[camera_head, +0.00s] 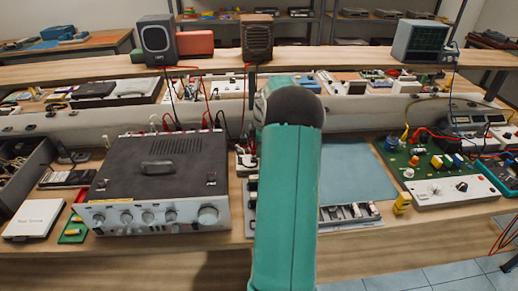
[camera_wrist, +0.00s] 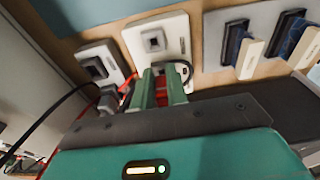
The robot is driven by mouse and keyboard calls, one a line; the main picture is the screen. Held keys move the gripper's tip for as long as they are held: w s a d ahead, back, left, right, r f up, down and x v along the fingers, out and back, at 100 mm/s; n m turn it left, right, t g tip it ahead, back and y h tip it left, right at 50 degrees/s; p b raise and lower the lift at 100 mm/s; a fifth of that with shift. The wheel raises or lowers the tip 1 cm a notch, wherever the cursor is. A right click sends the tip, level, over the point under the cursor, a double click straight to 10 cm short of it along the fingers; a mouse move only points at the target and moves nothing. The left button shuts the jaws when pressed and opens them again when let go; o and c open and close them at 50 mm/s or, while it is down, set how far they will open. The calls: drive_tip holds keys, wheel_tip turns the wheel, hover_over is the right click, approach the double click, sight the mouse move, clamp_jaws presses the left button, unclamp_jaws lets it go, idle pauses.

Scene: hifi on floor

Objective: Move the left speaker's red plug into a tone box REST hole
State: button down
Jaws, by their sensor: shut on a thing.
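In the wrist view my gripper (camera_wrist: 160,90) has its green fingers closed around a small red plug (camera_wrist: 162,84), of which only a little shows between them. The fingertips are at the lower edge of a white plate with a dark square socket (camera_wrist: 154,40). I cannot tell whether the plug touches the plate. A smaller grey plate with a square socket (camera_wrist: 96,66) is just left. In the head view my teal arm hides my gripper and the spot where it works. The left speaker (camera_head: 157,40) stands on the back shelf. I cannot tell which part is the tone box.
A black-topped amplifier (camera_head: 160,170) stands left of my arm, with red and black leads behind it. Black and red cables (camera_wrist: 78,100) run left of my fingers. Blue-black switches (camera_wrist: 236,46) are at right. A green circuit board (camera_head: 425,160) lies right of a blue mat (camera_head: 355,172).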

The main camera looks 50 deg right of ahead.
drive_tip(key=shift+f, duration=0.85)
idle(0.7)
drive_tip(key=c, duration=1.3)
unclamp_jaws()
drive_tip(key=shift+r, duration=0.15)
drive_tip(key=shift+s+d+r, duration=0.2)
drive_tip(key=shift+r, duration=2.9)
drive_tip(key=shift+s+d+r, duration=0.15)
drive_tip(key=shift+s+r, duration=0.1)
drive_tip(key=shift+r, duration=2.8)
drive_tip(key=shift+s+d+r, duration=0.2)
drive_tip(key=shift+r, duration=2.9)
